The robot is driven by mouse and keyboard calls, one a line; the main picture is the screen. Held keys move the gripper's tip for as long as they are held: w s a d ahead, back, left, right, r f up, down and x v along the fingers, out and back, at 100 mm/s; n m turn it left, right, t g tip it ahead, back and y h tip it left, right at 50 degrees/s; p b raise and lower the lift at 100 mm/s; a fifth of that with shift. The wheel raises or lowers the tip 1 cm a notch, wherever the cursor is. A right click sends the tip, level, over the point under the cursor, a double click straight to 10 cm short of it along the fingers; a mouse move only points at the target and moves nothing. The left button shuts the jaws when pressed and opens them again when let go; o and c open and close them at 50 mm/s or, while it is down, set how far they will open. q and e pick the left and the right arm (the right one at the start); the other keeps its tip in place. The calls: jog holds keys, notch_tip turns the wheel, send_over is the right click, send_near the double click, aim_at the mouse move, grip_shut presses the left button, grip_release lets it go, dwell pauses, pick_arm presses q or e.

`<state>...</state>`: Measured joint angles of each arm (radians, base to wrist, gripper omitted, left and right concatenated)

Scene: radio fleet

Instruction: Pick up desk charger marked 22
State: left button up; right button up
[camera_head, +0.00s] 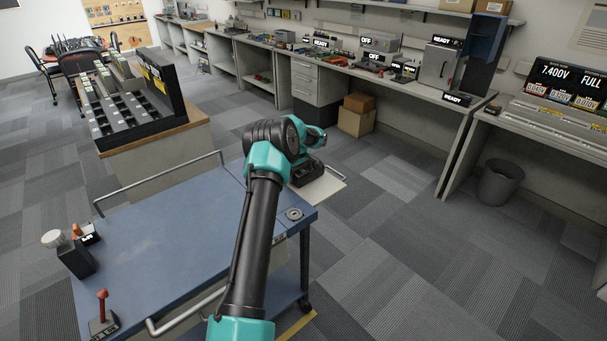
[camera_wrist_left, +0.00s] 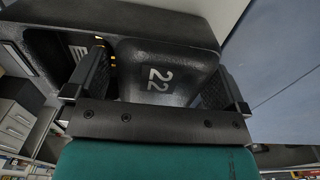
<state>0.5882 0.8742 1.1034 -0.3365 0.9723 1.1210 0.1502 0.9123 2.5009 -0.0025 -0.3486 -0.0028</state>
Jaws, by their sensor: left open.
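The black desk charger with a white 22 on it (camera_wrist_left: 160,78) fills the middle of the left wrist view. My left gripper (camera_wrist_left: 157,92) is open, with one finger on each side of the marked part of the charger. I cannot tell whether the fingers touch it. In the head view my left arm reaches past the far right end of the blue cart, and a dark object, likely this charger (camera_head: 307,174), shows just below the wrist. The wrist hides part of it. My right gripper is not in view.
The blue cart (camera_head: 165,240) has a mostly clear top, with a dark box (camera_head: 76,258) and a red-knobbed item (camera_head: 102,310) at its left. A pale panel (camera_head: 325,190) lies under the dark object. A black rack (camera_head: 130,115) stands behind, and a long bench (camera_head: 400,85) lines the wall.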

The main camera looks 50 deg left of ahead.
pick_arm(q)
jog(key=shift+c, duration=0.2)
jog(key=c, duration=0.9)
jog(key=shift+r, duration=0.15)
jog(key=shift+c, duration=0.2)
jog(key=shift+r, duration=1.45)
jog(key=shift+d+r, duration=0.1)
jog(key=shift+r, duration=0.2)
jog(key=s+d, duration=0.3)
jog(key=d, duration=0.1)
jog(key=s+d+r, duration=0.1)
jog(key=s+d, duration=0.6)
jog(key=d, duration=0.1)
jog(key=shift+s+r, duration=0.15)
jog(key=shift+s, duration=0.05)
